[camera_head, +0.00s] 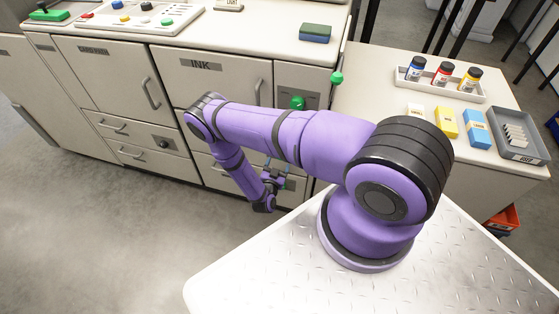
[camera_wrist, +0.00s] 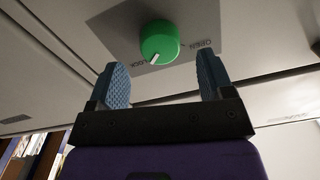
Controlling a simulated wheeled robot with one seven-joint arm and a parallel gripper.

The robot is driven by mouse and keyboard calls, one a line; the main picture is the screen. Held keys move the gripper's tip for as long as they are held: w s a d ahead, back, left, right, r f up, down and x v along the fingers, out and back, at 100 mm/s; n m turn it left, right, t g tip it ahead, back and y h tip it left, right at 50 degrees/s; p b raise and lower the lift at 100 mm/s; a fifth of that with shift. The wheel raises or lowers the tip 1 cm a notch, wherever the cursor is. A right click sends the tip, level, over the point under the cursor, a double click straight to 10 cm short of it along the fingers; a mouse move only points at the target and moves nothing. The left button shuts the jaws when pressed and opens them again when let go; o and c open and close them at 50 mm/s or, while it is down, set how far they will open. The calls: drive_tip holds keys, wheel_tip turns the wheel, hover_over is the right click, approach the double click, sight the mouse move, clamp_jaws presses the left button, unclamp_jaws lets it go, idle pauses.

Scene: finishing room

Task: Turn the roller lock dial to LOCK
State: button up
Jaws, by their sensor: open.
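A round green dial (camera_wrist: 159,42) with a white pointer mark sits on a grey plate in the wrist view. In the head view my gripper (camera_head: 277,167) hangs low in front of the cabinet. A green knob (camera_head: 297,103) shows on a cabinet plate above it, partly behind my arm.
Another green knob (camera_head: 337,77) sticks out at the cabinet's right corner. A side table (camera_head: 375,120) holds a bottle tray (camera_head: 420,84), coloured blocks and a grey tray (camera_head: 520,150). Cabinet handles (camera_head: 151,93) stick out at left. The floor (camera_head: 120,230) at left is clear.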

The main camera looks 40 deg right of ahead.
drive_tip(key=v, duration=0.7)
idle(0.4)
